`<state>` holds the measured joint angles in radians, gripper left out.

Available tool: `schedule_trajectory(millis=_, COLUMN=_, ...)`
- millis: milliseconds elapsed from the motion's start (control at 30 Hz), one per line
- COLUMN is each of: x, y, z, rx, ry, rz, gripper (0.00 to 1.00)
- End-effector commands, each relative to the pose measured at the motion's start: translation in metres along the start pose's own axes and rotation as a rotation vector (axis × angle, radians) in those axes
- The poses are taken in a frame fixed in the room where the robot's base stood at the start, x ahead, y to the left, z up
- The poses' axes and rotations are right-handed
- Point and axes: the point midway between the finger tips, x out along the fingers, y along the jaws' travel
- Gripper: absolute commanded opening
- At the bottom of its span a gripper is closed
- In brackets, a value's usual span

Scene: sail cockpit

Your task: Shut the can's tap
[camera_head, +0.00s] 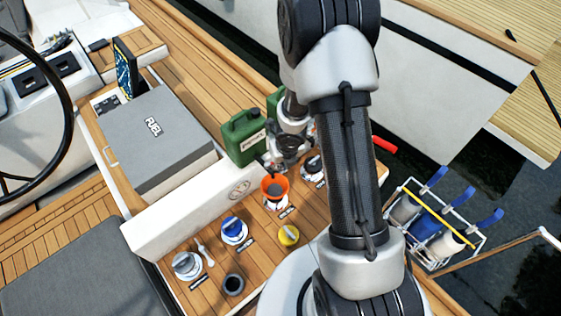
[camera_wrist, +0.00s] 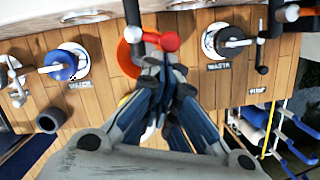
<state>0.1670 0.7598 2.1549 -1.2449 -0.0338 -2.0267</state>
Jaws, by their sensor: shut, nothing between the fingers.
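The green can (camera_head: 244,138) with a pale label stands beside the grey fuel box in the head view. Its tap shows in the wrist view as a grey pipe ending near a red knob (camera_wrist: 170,41), above an orange funnel (camera_wrist: 128,55). The funnel also shows in the head view (camera_head: 275,186). My gripper (camera_wrist: 163,66) is shut and empty, its fingertips just below the red knob. I cannot tell whether they touch it. In the head view my gripper (camera_head: 279,160) is near the can's lower front, and the tap is not clear there.
A blue cap (camera_head: 234,230), a grey cap (camera_head: 187,264), a yellow cup (camera_head: 288,235) and a dark cup (camera_head: 232,285) are on the wooden deck. The "WASTE" fitting (camera_wrist: 228,40) is right of the tap. A second green can (camera_head: 273,101) is partly hidden by my arm.

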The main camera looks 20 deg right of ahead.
Motion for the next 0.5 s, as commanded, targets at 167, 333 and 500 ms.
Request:
schedule_trajectory(millis=167, x=-0.0011, y=-0.004, z=0.0043, rx=-0.092, ry=0.0, rz=0.023, gripper=0.0)
schedule_trajectory(millis=333, x=0.0002, y=-0.0061, z=0.0075, rx=-0.161, ry=0.0, rz=0.039, gripper=0.0)
schedule_trajectory(millis=500, x=0.0011, y=-0.0073, z=0.0094, rx=-0.207, ry=-0.001, rz=0.051, gripper=0.0)
